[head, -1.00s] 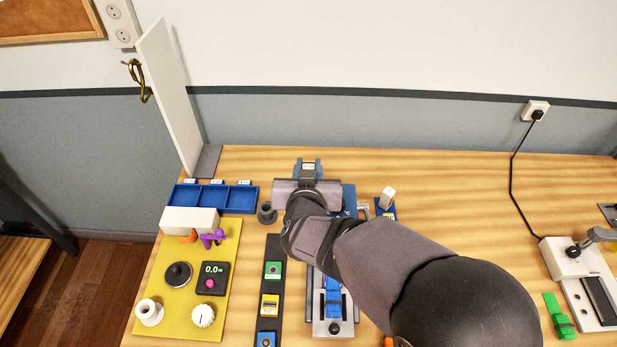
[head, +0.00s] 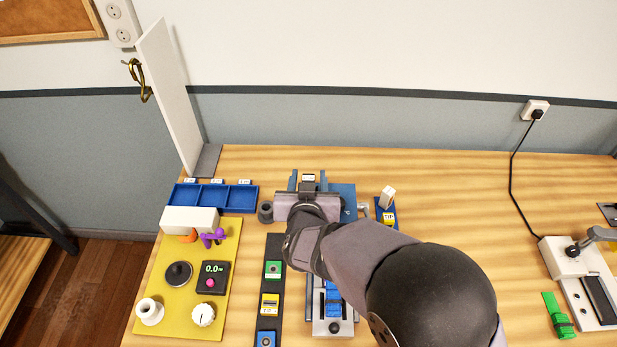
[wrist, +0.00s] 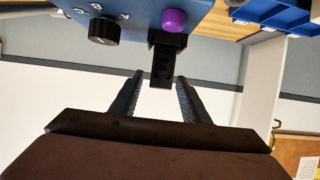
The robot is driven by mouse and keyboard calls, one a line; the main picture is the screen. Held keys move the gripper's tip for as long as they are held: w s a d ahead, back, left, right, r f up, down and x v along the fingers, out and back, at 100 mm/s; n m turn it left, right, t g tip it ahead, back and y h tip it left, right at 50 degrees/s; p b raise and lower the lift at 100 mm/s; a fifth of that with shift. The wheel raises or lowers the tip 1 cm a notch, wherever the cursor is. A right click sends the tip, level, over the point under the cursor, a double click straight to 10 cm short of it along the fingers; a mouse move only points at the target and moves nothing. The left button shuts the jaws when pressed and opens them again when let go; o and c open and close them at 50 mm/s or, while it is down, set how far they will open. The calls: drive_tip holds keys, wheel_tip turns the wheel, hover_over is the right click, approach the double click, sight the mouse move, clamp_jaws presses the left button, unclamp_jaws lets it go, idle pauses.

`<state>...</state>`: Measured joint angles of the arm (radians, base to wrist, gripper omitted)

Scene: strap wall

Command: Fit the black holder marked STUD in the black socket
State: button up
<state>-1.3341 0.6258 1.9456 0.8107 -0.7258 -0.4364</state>
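A blue unit (wrist: 140,14) with a black dial (wrist: 103,31) and a purple knob (wrist: 174,20) fills the top of the wrist view. A black block (wrist: 163,62) juts from it below the purple knob. I cannot tell where socket and holder divide there, and no STUD marking is readable. My gripper (wrist: 160,77) is open, its fingers apart on either side of the block's end, with gaps showing. In the head view my gripper (head: 307,203) is at the blue unit (head: 346,192), and my arm hides its fingertips. A small white label (head: 308,177) shows just behind it.
A black strip (head: 267,320) carries green, yellow and blue blocks. A grey cup (head: 266,213) stands close left of my gripper. A blue stand (head: 388,206) with a TIP label is to the right. A yellow board (head: 180,319) and blue tray (head: 242,186) lie left.

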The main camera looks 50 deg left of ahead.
drive_tip(key=shift+r, duration=0.1)
drive_tip(key=shift+r, duration=0.2)
drive_tip(key=b+v, duration=0.1)
drive_tip(key=v, duration=1.1)
drive_tip(key=shift+b, duration=0.3)
